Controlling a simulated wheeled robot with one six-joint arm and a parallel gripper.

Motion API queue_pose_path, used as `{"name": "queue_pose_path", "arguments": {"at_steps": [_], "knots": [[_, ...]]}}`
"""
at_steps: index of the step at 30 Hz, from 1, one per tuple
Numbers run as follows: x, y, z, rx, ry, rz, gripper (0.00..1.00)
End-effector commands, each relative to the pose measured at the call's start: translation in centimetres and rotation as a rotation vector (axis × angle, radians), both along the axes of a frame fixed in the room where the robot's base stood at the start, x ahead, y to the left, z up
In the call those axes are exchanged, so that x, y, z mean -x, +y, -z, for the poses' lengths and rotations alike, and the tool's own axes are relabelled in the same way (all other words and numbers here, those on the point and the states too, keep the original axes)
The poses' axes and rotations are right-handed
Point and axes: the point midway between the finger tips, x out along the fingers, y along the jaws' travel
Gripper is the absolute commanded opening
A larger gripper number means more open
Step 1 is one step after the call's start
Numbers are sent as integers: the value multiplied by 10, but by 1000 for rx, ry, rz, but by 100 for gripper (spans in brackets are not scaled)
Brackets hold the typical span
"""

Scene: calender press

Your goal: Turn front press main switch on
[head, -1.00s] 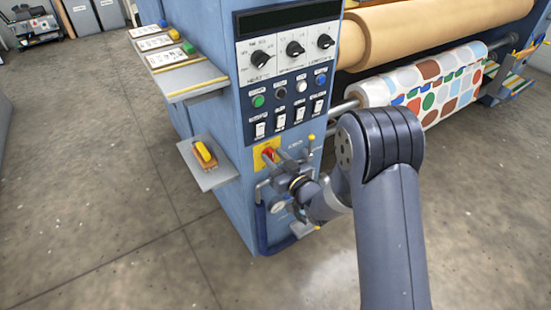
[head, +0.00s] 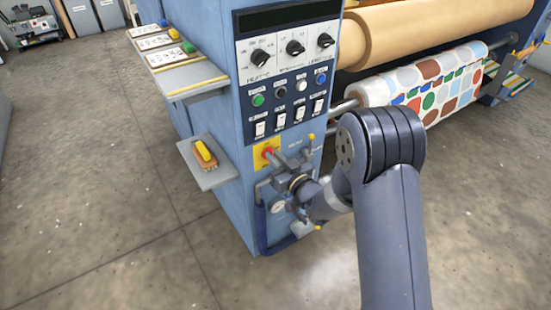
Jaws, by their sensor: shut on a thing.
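The main switch (head: 267,152) is a red knob on a yellow plate, low on the blue front panel of the press. My gripper (head: 270,164) is at the panel with its fingertips at the red knob, shut on it. The fingers and wrist come from the lower right and hide part of the knob and the plate. The exact angle of the knob is too small to tell.
Above the switch are white rocker switches (head: 280,119), coloured buttons and black dials (head: 295,48). A small shelf (head: 213,175) with a yellow-handled tool juts out at left. A gauge (head: 279,206) and blue rail sit below. The floor (head: 90,200) at left is clear.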

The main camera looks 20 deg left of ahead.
Motion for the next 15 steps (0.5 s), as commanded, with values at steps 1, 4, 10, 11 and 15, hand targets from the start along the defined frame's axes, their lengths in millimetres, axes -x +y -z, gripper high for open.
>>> {"name": "queue_pose_path", "arguments": {"at_steps": [1, 4, 10, 11, 15], "knots": [[0, 0, 1, -12, 13, 0, 0], [-1, -1, 1, -49, 54, 0, 0], [-3, -2, 2, -154, 177, 0, 0], [-3, -2, 2, -172, 198, 0, 0], [-4, -3, 3, -258, 299, -1, 0]]}}
